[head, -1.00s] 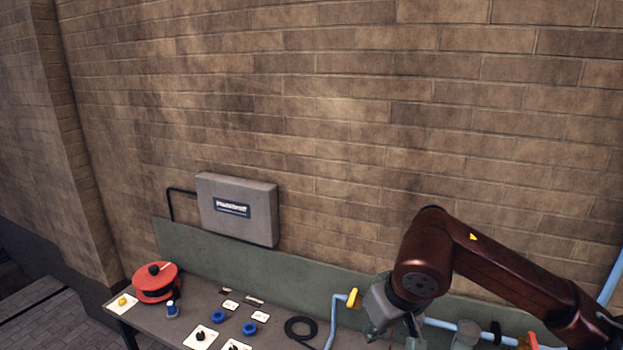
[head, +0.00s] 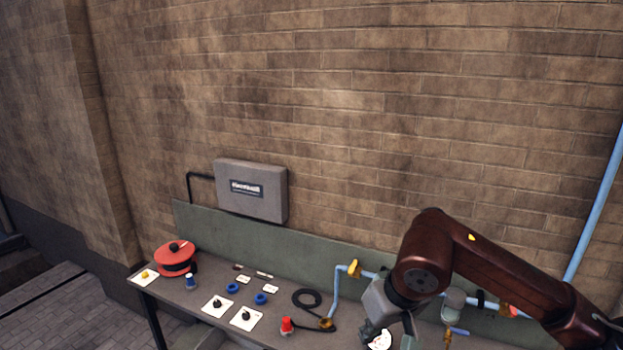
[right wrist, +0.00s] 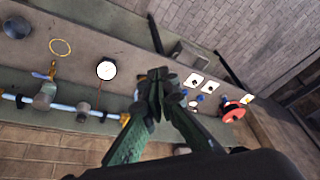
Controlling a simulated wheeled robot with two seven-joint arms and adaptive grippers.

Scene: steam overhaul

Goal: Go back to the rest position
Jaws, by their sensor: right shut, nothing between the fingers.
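My right gripper (right wrist: 158,75) has its two green-grey fingers together, with nothing between them, in the right wrist view. In the head view the right gripper (head: 388,335) hangs below the dark red arm, over the right part of the grey bench (head: 180,312). Its fingertips are partly cut off by the bottom edge there. A white round dial (head: 381,340) shows just beside the fingers; I cannot tell the exact gap. My left gripper is not in view.
The bench holds a red round reel-like object (head: 175,262), blue rings (head: 261,298), white plates with black knobs (head: 217,306), a red-capped piece (head: 286,325) and a black coil (head: 306,299). A light-blue pipe with a yellow valve (head: 354,269) runs behind. A grey box (head: 251,190) hangs on the brick wall.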

